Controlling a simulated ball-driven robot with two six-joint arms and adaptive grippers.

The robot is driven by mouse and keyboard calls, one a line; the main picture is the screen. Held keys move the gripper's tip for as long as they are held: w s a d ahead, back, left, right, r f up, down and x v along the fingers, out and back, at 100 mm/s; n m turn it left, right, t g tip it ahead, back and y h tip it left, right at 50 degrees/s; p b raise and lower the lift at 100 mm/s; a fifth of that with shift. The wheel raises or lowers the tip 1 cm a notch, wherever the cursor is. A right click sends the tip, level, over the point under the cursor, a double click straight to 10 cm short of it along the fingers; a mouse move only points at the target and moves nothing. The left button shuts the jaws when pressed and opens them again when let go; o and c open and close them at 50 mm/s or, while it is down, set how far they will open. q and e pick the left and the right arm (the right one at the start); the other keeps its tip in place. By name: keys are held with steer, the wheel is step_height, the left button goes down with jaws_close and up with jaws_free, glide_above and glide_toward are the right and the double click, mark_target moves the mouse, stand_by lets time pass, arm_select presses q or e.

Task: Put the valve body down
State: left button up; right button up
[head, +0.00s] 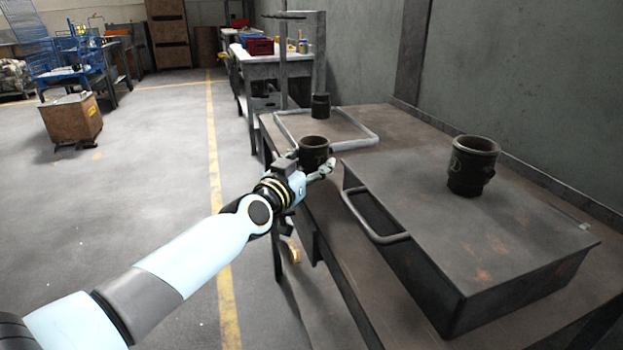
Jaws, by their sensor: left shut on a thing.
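A dark, cup-shaped valve body (314,148) is at the end of my left arm, near the left edge of the workbench (405,128). My left gripper (318,170) is shut on it; the fingers partly hide its lower part, so I cannot tell whether it touches the bench. A second dark valve body (470,168) stands upright on top of the grey metal box on the bench. A smaller dark cylindrical part (320,106) stands farther back, by the light frame. My right gripper is not in view.
The grey metal box (500,228) with a handle (378,225) fills the bench's near right. A light rectangular frame (365,139) lies at the back left of the bench. A wall bounds the bench's right. Open floor lies left, with a wooden crate (72,118).

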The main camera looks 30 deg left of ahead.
arm_select(q)
steer(key=shift+f, duration=0.55)
steer(key=shift+r, duration=0.25)
steer(key=shift+f, duration=0.2)
steer(key=o, duration=1.2)
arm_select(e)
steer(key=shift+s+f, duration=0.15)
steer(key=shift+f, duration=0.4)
arm_select(q)
steer(key=shift+r, duration=0.2)
steer(key=s+p, duration=0.1)
steer(key=s, duration=0.7)
steer(key=s+p, duration=0.1)
steer(key=s, duration=0.3)
steer(key=shift+d+f+p, duration=0.1)
steer(key=shift+d+p, duration=0.25)
steer(key=shift+d, duration=0.05)
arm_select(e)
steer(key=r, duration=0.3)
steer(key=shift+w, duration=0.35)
